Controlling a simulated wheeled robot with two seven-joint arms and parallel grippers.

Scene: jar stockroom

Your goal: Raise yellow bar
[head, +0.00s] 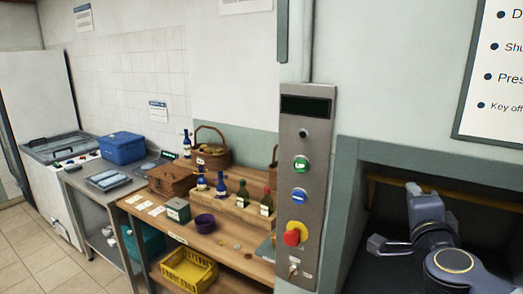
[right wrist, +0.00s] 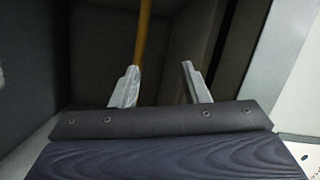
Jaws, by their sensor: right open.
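The yellow bar (head: 390,182) runs across the upper part of a dark recess on the right of the head view, partly hidden by my right arm. In the right wrist view the yellow bar (right wrist: 145,32) comes down from the top edge to the left fingertip, where its lower end is hidden. My right gripper (head: 372,243) is at the recess opening, below the bar. In the wrist view my right gripper (right wrist: 160,68) has its fingers apart with nothing held between them. I cannot tell whether the left finger touches the bar. My left gripper is not in view.
A grey control panel (head: 308,135) with green, blue and red buttons stands left of the recess. The recess has a grey-green frame (head: 345,190). Further left is a wooden table (head: 235,242) with bottles, baskets and a purple bowl. A yellow crate (head: 188,270) sits below.

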